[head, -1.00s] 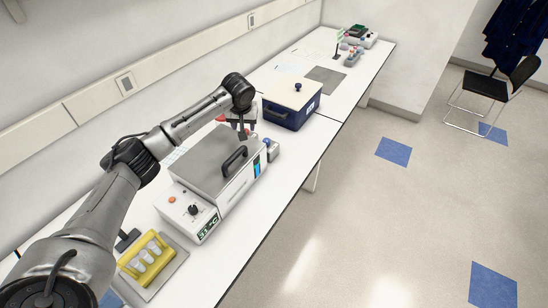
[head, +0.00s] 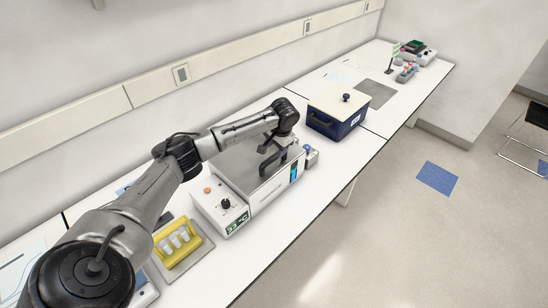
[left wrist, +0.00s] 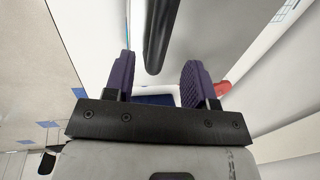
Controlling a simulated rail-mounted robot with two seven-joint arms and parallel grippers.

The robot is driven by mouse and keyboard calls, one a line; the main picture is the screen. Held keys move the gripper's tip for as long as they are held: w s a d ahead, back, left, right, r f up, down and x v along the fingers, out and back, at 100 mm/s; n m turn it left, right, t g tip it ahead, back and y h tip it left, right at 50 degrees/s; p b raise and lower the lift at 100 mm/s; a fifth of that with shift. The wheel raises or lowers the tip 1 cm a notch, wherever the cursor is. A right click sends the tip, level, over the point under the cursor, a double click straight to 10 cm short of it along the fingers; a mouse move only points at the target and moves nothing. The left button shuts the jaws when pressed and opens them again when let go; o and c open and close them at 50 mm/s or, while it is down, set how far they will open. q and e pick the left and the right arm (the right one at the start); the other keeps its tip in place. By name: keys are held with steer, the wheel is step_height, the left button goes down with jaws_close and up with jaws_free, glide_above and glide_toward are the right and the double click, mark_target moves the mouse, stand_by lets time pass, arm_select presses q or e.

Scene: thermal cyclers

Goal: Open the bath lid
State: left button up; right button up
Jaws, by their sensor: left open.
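The bath is a white box (head: 268,196) with a dial and a small display on its front panel. Its flat grey metal lid (head: 232,172) looks shut and carries a black arched handle (head: 272,163). My left gripper (head: 271,146) is open at the handle, partly covering it in the head view. In the left wrist view, the dark handle bar (left wrist: 157,38) lies between the two purple-padded fingers of my left gripper (left wrist: 158,78), with gaps on both sides. My right gripper is not in view.
A blue box with a cream lid (head: 341,98) stands beyond the bath. A yellow rack (head: 178,243) with white tubes sits on a grey plate on the near side. Small items stand at the bench's far end. The bench's front edge is clear.

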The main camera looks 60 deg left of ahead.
mark_target(274, 157)
arm_select(q)
steer(key=shift+s+a+f+b, duration=0.1)
steer(key=shift+a+f, duration=0.1)
steer(key=shift+f, duration=0.75)
steer(key=shift+a+f+b, duration=0.1)
steer(key=shift+a+f, duration=0.1)
steer(key=shift+f, duration=0.75)
steer(key=shift+s+a+f+b, duration=0.1)
steer(key=shift+a+f, duration=0.1)
steer(key=shift+f, duration=0.75)
steer(key=shift+c, duration=0.5)
jaws_close()
